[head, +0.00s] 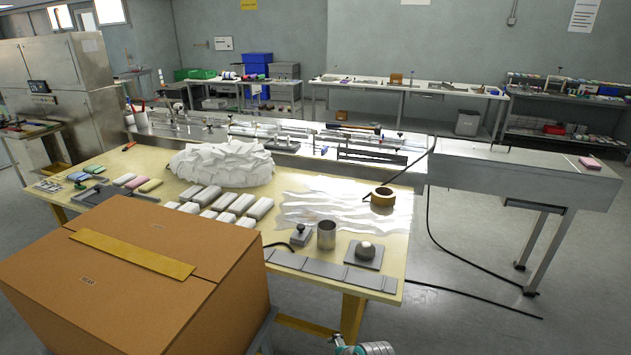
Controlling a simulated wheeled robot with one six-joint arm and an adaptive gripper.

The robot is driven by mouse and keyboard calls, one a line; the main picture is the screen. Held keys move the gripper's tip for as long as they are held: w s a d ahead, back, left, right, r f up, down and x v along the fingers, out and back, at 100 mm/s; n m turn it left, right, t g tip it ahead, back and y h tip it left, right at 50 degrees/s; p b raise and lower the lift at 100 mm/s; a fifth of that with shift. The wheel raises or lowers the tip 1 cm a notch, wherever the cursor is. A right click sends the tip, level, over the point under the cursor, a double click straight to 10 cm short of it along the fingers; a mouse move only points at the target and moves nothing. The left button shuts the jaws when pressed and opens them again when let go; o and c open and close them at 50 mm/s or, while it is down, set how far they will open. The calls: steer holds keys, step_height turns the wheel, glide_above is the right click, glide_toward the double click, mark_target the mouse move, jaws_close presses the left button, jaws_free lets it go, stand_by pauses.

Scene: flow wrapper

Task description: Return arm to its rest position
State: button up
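A small piece of my arm (364,348), silver with teal, shows at the bottom edge, right of the cardboard box. It is cut off by the frame. My gripper is not in view, so what it holds and whether it is open cannot be seen. The visible arm piece is low, in front of the yellow-topped table (322,256), and looks apart from it.
A large closed cardboard box (130,300) fills the lower left. The table holds a white crumpled heap (222,163), several wrapped bars (225,206), a tape roll (383,196) and a metal cup (326,235). A steel conveyor (520,175) stands behind. Floor at right is open, with black cables (470,295).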

steer(key=s+d+f+n+t+h, duration=0.1)
steer(key=s+d+f+n+t, duration=0.15)
steer(key=s, duration=0.65)
steer(key=s+d+f+n+t, duration=0.15)
steer(key=s+d, duration=0.25)
steer(key=s, duration=0.4)
steer(key=s+d+f+n+t+h, duration=0.1)
steer(key=s+d+n, duration=0.2)
steer(key=s, duration=0.6)
steer(key=s+d+r+n+t+h, duration=0.1)
steer(key=s+d+r+n+t, duration=0.3)
steer(key=s+r+n, duration=0.6)
steer(key=shift+s+d+r+h, duration=0.2)
steer(key=shift+s+r+h, duration=0.2)
steer(key=shift+s+r, duration=5.1)
steer(key=shift+w, duration=0.1)
